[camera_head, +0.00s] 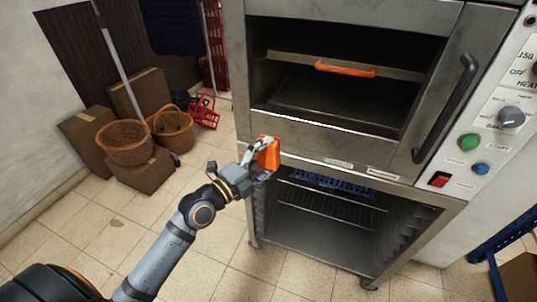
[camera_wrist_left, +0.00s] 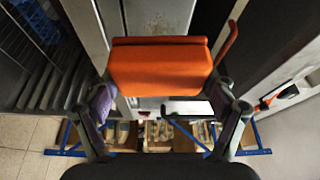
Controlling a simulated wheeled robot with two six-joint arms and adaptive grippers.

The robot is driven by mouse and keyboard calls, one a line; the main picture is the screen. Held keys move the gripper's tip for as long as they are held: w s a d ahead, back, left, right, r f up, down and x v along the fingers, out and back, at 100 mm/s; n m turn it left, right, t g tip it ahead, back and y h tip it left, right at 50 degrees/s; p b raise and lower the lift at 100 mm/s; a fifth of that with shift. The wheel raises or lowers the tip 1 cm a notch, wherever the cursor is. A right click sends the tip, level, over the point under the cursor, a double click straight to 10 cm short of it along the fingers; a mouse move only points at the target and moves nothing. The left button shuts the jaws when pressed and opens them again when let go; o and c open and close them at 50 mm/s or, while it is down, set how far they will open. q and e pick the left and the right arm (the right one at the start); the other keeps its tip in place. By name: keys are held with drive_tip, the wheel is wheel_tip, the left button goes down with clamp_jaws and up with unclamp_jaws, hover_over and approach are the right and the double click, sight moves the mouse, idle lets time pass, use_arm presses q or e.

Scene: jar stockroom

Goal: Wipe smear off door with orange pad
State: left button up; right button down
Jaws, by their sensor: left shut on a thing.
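My left gripper (camera_head: 262,150) is shut on the orange pad (camera_head: 269,153) and holds it beside the lower left of the oven door (camera_head: 320,139). In the left wrist view the orange pad (camera_wrist_left: 160,68) fills the space between the fingers of my left gripper (camera_wrist_left: 160,95). I cannot tell whether the pad touches the door. My right gripper is out of view.
A control panel with a green button (camera_head: 469,142) is right of the door. An open rack (camera_head: 330,225) with a blue crate (camera_head: 330,184) is below. Wicker baskets (camera_head: 124,142), cardboard boxes (camera_head: 140,93) and a red basket (camera_head: 204,111) stand at left. The tiled floor in front is clear.

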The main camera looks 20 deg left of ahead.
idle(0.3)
use_arm(q)
drive_tip(key=b, duration=0.5)
approach(289, 132)
drive_tip(key=w+d, duration=0.2)
drive_tip(key=shift+w+r+b, duration=0.15)
drive_tip(key=shift+w+b, duration=0.3)
drive_tip(key=shift+w, duration=0.35)
drive_tip(key=shift+w+d+b, duration=0.1)
drive_tip(key=shift+w+b, duration=0.65)
drive_tip(key=shift+w, duration=0.25)
